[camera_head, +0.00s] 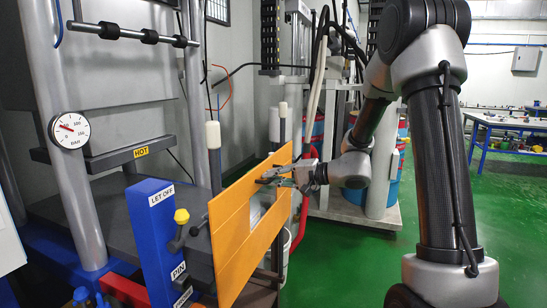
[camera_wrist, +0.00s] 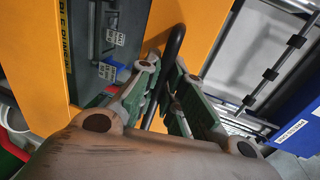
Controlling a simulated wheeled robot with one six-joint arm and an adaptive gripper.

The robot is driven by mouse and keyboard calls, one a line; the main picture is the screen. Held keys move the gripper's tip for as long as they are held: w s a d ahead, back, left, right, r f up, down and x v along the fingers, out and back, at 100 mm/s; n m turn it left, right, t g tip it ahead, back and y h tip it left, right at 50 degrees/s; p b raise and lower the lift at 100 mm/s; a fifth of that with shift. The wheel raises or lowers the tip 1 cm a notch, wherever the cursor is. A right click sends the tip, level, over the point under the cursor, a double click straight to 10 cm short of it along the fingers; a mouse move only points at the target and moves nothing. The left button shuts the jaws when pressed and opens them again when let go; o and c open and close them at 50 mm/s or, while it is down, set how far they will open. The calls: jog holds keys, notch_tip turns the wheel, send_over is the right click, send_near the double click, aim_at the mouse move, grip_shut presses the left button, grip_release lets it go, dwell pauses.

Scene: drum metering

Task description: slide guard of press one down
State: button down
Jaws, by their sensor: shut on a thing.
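The guard (camera_head: 230,222) is an orange upright panel with a window in it, standing in front of the press at the left. In the wrist view the orange panel (camera_wrist: 205,28) lies behind my fingers, with dark lettering at its upper left. A black bar handle (camera_wrist: 174,45) runs across it and passes between my green-padded fingers. My gripper (camera_head: 278,176) is at the panel's upper right part and is shut on this handle; the fingers also show in the wrist view (camera_wrist: 166,85). Part of the handle is hidden by the fingers.
The press has a dial gauge (camera_head: 69,130), a HOT label (camera_head: 141,152) and a dark bed. A blue post (camera_head: 151,232) marked LET OFF and PIN, with a yellow-knobbed lever (camera_head: 181,217), stands left of the guard. Green floor is clear at right, before a workbench (camera_head: 505,128).

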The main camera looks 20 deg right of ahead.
notch_tip(320, 180, down, 29)
jog(key=shift+s+r, duration=0.1)
jog(key=shift+r, duration=0.1)
jog(key=shift+f, duration=0.1)
jog(key=c, duration=1.7)
grip_release()
jog(key=shift+o, duration=0.9)
send_near(263, 255)
jog(key=v, duration=0.6)
jog(key=shift+w+d+f, duration=0.1)
jog(key=shift+w+d, duration=0.05)
jog(key=shift+w, duration=0.1)
